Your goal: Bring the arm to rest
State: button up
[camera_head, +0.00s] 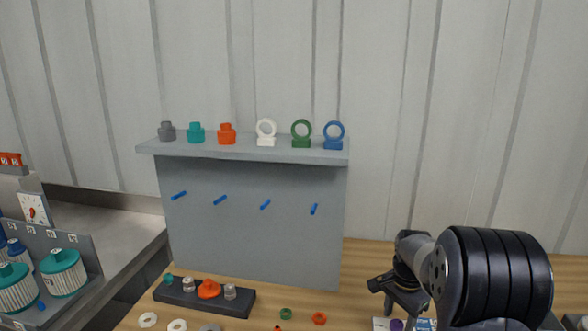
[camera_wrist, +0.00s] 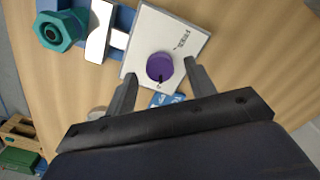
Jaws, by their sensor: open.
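My arm stands at the right of the head view, folded over the wooden table. My gripper (camera_head: 401,292) points down there, low over the table. In the wrist view my gripper (camera_wrist: 158,85) is open, its two dark fingers apart. Between and beyond the fingertips is a purple round cap (camera_wrist: 160,67) on a white printed card (camera_wrist: 185,35). I see nothing held between the fingers. In the head view the purple piece (camera_head: 397,325) shows just below the gripper at the lower edge. Whether the fingers touch the card is hard to tell.
A grey shelf panel (camera_head: 260,220) with blue pegs stands behind the table, with coloured caps and rings on top. A dark block (camera_head: 240,300) holds small fittings. Loose rings lie in front. Vessels (camera_head: 63,272) stand at left. A green hex fitting (camera_wrist: 60,31) lies near the card.

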jog(key=shift+f, duration=0.7)
jog(key=shift+n, duration=0.3)
jog(key=shift+r, duration=0.15)
